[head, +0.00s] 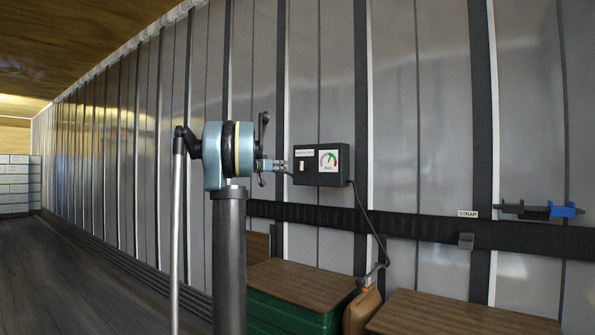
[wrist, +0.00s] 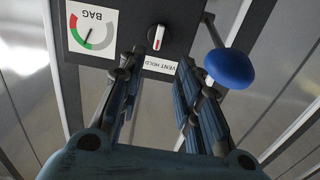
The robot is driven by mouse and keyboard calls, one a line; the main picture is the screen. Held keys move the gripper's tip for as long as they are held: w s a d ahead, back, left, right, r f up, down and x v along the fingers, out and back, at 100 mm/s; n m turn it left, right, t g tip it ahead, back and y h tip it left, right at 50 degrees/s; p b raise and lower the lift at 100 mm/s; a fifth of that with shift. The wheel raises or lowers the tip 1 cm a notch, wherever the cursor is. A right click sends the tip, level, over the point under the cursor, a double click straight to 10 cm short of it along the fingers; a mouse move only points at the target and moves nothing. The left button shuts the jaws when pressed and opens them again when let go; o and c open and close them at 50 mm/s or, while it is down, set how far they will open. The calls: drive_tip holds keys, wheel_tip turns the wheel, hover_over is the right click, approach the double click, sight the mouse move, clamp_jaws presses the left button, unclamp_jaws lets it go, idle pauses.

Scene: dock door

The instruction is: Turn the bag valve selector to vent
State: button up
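The bag valve selector (wrist: 157,37) is a small white knob with a red mark on a dark control box (wrist: 118,20). A "VENT HOLD" label (wrist: 160,66) lies beside it, partly covered by a finger. The box also shows in the head view (head: 311,179), on the wall. My gripper (wrist: 160,60) is open in the wrist view, its fingers on either side of the label, just short of the knob; nothing shows between them but the label and box edge. In the head view my gripper (head: 278,165) is left of the box. Contact with the knob cannot be told.
A BAG gauge (wrist: 92,33) is on the box; its needle's zone is hard to read. A blue ball (wrist: 228,68) on a dark rod stands close beside my right finger. A hose (head: 368,220) hangs from the box to a brown bag (head: 361,309) between stacked cargo.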

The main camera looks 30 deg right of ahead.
sight(302, 166)
drive_tip(key=x, duration=1.5)
drive_tip(key=shift+d, duration=0.4)
drive_tip(key=shift+w, duration=0.1)
clamp_jaws()
